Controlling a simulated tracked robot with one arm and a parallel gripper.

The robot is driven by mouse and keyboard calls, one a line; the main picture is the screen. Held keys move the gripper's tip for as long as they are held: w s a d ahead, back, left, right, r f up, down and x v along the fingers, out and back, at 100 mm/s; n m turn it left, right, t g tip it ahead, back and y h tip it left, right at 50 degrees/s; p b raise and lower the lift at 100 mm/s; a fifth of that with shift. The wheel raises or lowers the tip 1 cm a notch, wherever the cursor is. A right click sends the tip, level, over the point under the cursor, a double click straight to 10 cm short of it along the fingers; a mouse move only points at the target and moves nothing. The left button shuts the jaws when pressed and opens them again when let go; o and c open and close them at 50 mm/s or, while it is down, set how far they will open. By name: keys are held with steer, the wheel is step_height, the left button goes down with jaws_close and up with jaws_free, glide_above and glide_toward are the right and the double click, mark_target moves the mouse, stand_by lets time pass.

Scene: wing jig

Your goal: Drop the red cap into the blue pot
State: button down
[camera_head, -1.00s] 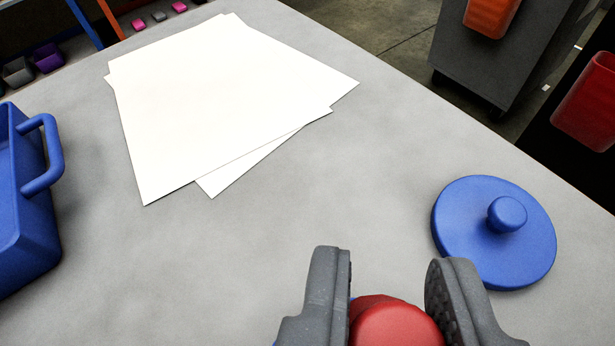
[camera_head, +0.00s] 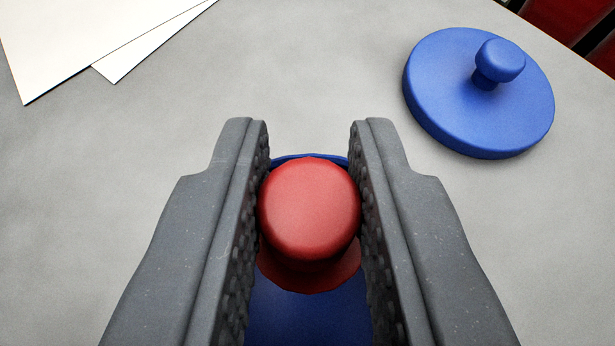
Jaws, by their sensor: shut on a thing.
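The red cap (camera_head: 309,208) is between the two grey fingers of my gripper (camera_head: 310,190), which is shut on it. A blue thing, seemingly the blue pot (camera_head: 308,315), shows below and just behind the cap between the fingers. Most of it is hidden by the fingers and the cap, so I cannot tell how far the cap is above it or whether they touch. A blue lid with a round knob (camera_head: 450,100) lies on the table to the upper right of my gripper, apart from it.
White paper sheets (camera_head: 65,40) lie on the grey table (camera_head: 300,90) at the upper left. The table's far edge runs across the upper right corner, with dark and red things beyond it. The table between paper and lid is clear.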

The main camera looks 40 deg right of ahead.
steer(key=c, duration=1.2)
jaws_free()
steer(key=p+v, duration=0.2)
steer(key=v, duration=1.1)
steer(key=shift+s+a+r, duration=0.1)
steer(key=shift+s+a, duration=0.15)
steer(key=shift+s, duration=0.05)
